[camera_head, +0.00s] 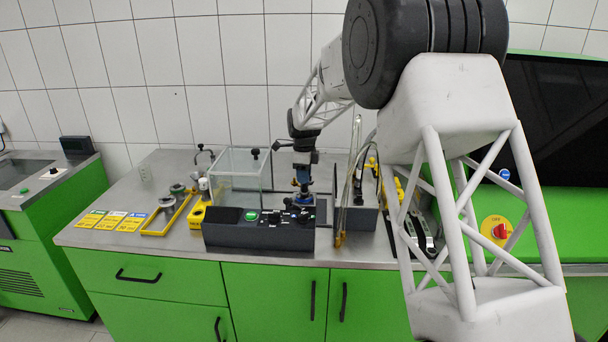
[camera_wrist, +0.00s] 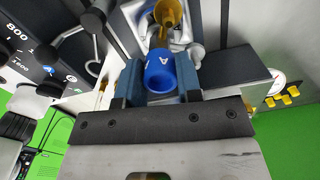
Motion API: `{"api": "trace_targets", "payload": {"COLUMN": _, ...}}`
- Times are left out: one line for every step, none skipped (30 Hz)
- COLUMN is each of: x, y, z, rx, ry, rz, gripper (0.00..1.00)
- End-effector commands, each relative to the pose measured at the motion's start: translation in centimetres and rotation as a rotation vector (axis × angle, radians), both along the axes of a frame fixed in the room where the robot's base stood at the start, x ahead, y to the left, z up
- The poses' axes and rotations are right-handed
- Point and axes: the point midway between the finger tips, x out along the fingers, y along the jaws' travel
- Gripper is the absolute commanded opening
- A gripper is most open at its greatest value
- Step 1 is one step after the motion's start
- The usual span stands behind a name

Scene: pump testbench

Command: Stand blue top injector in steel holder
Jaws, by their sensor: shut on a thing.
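The blue top injector (camera_wrist: 160,73) is between the two fingers of my gripper (camera_wrist: 158,84) in the wrist view. Its blue cap has a white letter A and an open round end facing the camera. A brass-coloured part (camera_wrist: 169,14) shows beyond the cap. Bright steel parts (camera_wrist: 180,40) lie behind the injector; I cannot tell whether they are the steel holder or whether the injector touches them. In the head view my gripper (camera_head: 303,176) points down behind the dark control panel, and a small blue part shows at its tip. The injector's lower end is hard to make out.
The dark control panel (camera_head: 258,234) with knobs stands in front of my gripper. A clear box (camera_head: 238,170) is to its left, and upright hoses (camera_head: 350,185) are close on its right. A yellow tray (camera_head: 166,216) lies farther left. Bare steel worktop (camera_head: 120,190) is at the left.

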Motion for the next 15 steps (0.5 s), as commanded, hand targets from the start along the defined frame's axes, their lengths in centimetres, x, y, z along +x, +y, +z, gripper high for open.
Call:
{"api": "trace_targets", "payload": {"x": 0.01, "y": 0.01, "z": 0.00, "rx": 0.000, "ry": -0.001, "rz": 0.000, "gripper": 0.00}}
{"api": "trace_targets", "payload": {"x": 0.01, "y": 0.01, "z": -0.02, "rx": 0.000, "ry": -0.001, "rz": 0.000, "gripper": 0.00}}
{"api": "trace_targets", "payload": {"x": 0.01, "y": 0.01, "z": -0.05, "rx": 0.000, "ry": -0.001, "rz": 0.000, "gripper": 0.00}}
{"api": "trace_targets", "payload": {"x": 0.01, "y": 0.01, "z": -0.08, "rx": 0.000, "ry": -0.001, "rz": 0.000, "gripper": 0.00}}
{"api": "trace_targets", "payload": {"x": 0.02, "y": 0.01, "z": -0.11, "rx": 0.000, "ry": -0.001, "rz": 0.000, "gripper": 0.00}}
{"api": "trace_targets", "payload": {"x": 0.01, "y": 0.01, "z": -0.14, "rx": 0.000, "ry": -0.001, "rz": 0.000, "gripper": 0.00}}
{"api": "trace_targets", "payload": {"x": 0.02, "y": 0.01, "z": -0.16, "rx": 0.000, "ry": -0.001, "rz": 0.000, "gripper": 0.00}}
{"api": "trace_targets", "payload": {"x": 0.02, "y": 0.01, "z": -0.19, "rx": 0.000, "ry": -0.001, "rz": 0.000, "gripper": 0.00}}
{"api": "trace_targets", "payload": {"x": 0.02, "y": 0.01, "z": -0.22, "rx": 0.000, "ry": -0.001, "rz": 0.000, "gripper": 0.00}}
{"api": "trace_targets", "payload": {"x": 0.01, "y": 0.01, "z": -0.25, "rx": 0.000, "ry": -0.001, "rz": 0.000, "gripper": 0.00}}
{"api": "trace_targets", "payload": {"x": 0.01, "y": 0.01, "z": -0.27, "rx": 0.000, "ry": -0.001, "rz": 0.000, "gripper": 0.00}}
{"api": "trace_targets", "payload": {"x": 0.01, "y": 0.01, "z": -0.31, "rx": 0.000, "ry": -0.001, "rz": 0.000, "gripper": 0.00}}
{"api": "trace_targets", "payload": {"x": 0.01, "y": 0.01, "z": -0.33, "rx": 0.000, "ry": -0.001, "rz": 0.000, "gripper": 0.00}}
{"api": "trace_targets", "payload": {"x": 0.02, "y": 0.01, "z": -0.35, "rx": 0.000, "ry": -0.001, "rz": 0.000, "gripper": 0.00}}
{"api": "trace_targets", "payload": {"x": 0.01, "y": 0.01, "z": -0.39, "rx": 0.000, "ry": -0.001, "rz": 0.000, "gripper": 0.00}}
